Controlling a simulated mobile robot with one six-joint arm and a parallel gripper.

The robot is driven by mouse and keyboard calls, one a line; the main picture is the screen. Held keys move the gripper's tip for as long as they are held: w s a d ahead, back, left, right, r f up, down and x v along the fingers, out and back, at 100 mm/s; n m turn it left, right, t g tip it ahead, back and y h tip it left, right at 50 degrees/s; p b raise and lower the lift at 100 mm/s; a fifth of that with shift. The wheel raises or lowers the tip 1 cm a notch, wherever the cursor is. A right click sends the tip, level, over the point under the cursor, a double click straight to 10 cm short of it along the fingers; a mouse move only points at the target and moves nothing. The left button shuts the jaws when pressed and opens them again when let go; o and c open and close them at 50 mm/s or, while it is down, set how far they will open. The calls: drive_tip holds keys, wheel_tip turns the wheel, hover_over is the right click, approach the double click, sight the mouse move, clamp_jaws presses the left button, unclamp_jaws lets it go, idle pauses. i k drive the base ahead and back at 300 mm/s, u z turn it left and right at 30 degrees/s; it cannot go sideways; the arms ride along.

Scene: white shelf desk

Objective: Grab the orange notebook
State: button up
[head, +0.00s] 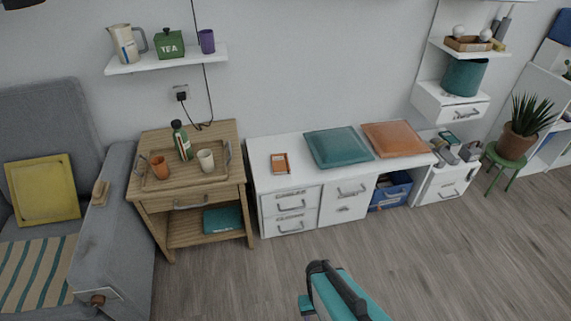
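A small orange item with a white patch (280,162), which looks like the orange notebook, lies flat on the left part of the low white desk top (293,148). It is apart from the cushions to its right, and nothing covers it. Part of my arm (340,295), teal, white and black, shows at the bottom centre, in front of the desk and well short of it. I cannot make out gripper fingers in this view.
A teal cushion (340,147) and an orange cushion (395,138) lie on the desk's right part. A wooden side table (190,203) with a tray of cups and a bottle stands left. A grey armchair (105,240) is farther left. Open wooden floor (440,255) lies in front.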

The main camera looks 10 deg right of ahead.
sight(280, 162)
drive_tip(key=z, duration=0.05)
drive_tip(key=k, duration=0.65)
drive_tip(key=u, duration=0.3)
drive_tip(key=i, duration=0.45)
drive_tip(key=u, duration=0.8)
drive_tip(key=i, duration=0.75)
drive_tip(key=u, duration=0.3)
